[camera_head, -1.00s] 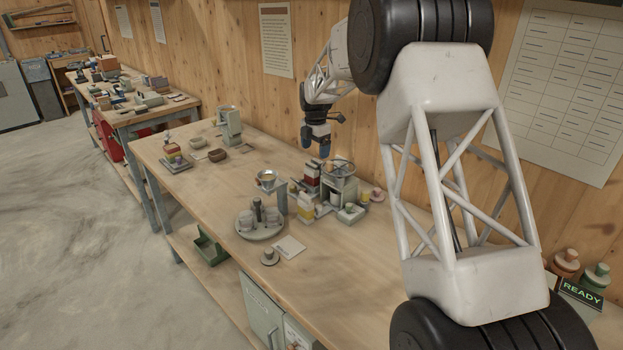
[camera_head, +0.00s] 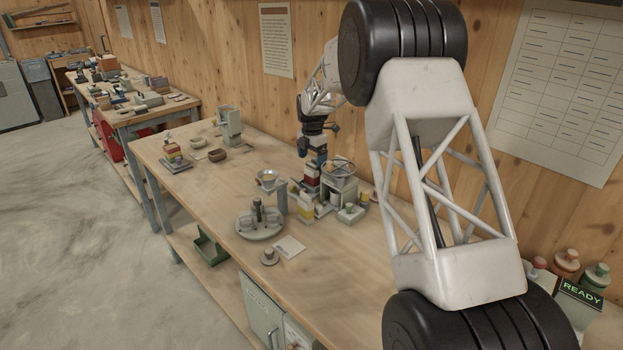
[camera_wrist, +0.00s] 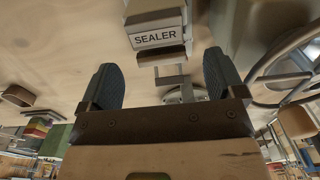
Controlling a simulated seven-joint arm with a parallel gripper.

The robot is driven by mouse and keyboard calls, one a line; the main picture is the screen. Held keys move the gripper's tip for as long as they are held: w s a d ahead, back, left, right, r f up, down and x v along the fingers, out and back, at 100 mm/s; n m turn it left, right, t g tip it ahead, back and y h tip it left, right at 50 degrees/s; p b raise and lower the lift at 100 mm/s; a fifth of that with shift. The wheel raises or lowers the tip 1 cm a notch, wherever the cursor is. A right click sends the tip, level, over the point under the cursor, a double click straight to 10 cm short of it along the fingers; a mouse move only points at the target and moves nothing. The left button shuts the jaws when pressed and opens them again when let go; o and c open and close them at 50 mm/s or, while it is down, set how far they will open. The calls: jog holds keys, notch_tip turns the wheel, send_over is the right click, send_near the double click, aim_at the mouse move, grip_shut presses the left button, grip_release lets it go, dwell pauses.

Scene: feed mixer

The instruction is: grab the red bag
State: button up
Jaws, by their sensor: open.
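A small dark red item with pale parts, which looks like the red bag (camera_head: 312,182), stands upright on the near workbench in the head view. It is just left of a grey machine with a round top. My gripper (camera_head: 313,157) is above this red item, pointing down, close to its top; I cannot tell whether they touch. In the wrist view, the two dark fingers of my gripper (camera_wrist: 162,83) stand wide apart with no red bag visible between them. A pale device labelled SEALER (camera_wrist: 156,38) shows beyond the gap between the fingers.
The grey machine (camera_head: 340,187) stands close on the right of the red item. A yellow-and-white item (camera_head: 307,207) is just in front, and a funnel stand (camera_head: 268,180) is to the left. A round carousel (camera_head: 259,229) is nearer the front edge.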

aim_at(312, 163)
jog(key=shift+f, duration=0.2)
jog(key=shift+f, duration=2.5)
jog(key=shift+c, duration=0.3)
jog(key=c, duration=1.1)
jog(key=shift+o, duration=0.2)
jog(key=shift+r, duration=0.1)
notch_tip(312, 163, up, 18)
